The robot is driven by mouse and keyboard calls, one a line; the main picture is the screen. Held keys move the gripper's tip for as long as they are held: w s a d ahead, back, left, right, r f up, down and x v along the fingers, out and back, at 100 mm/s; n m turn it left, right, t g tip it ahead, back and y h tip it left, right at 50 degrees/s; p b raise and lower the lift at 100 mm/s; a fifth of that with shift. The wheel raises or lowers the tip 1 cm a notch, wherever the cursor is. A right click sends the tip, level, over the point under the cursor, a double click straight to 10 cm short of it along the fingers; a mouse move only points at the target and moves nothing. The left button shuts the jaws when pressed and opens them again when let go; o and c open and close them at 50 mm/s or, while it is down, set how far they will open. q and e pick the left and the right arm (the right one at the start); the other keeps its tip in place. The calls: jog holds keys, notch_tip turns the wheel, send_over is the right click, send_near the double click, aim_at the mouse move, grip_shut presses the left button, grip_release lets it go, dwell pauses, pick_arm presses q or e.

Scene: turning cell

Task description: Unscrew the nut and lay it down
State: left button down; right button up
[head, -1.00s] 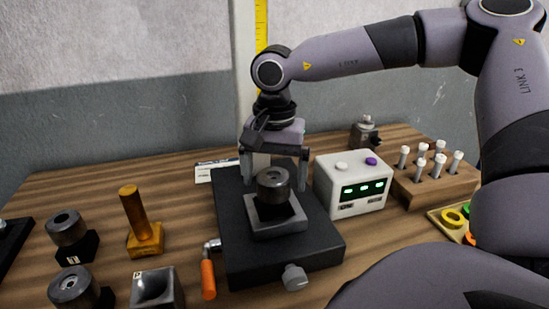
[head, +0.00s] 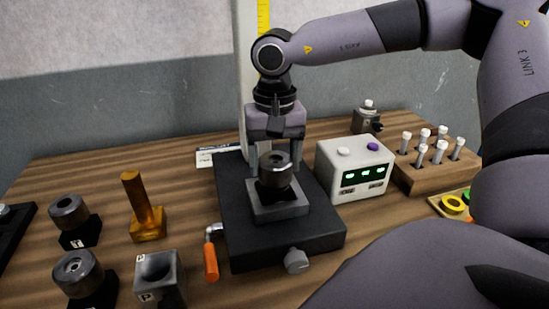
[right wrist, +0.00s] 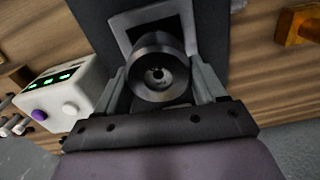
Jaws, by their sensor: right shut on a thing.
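The nut (head: 275,168) is a dark grey, round, knurled-looking piece with a hole in its top. It sits upright on the grey square holder (head: 262,211) of the black fixture at the middle of the table. My right gripper (head: 275,172) comes from behind with one finger on each side of the nut and is shut on it. In the right wrist view the nut (right wrist: 157,72) lies between the two grey fingers (right wrist: 160,85). The thread under the nut is hidden. My left gripper is not in view.
A white box with green displays (head: 354,168) stands close right of the fixture. A wooden rack with several pegs (head: 433,181) is farther right. A brass post (head: 141,208) and dark round parts on stands (head: 69,215) are left. An orange-handled crank (head: 211,262) juts from the fixture.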

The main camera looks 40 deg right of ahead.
jog(key=n, duration=0.4)
jog(key=shift+d+n, duration=0.1)
jog(key=shift+n, duration=0.3)
jog(key=o, duration=1.1)
jog(key=shift+s+d, duration=0.1)
jog(key=shift+s, duration=0.05)
jog(key=shift+o, duration=0.6)
jog(key=shift+s+d, duration=0.15)
jog(key=shift+r, duration=3.55)
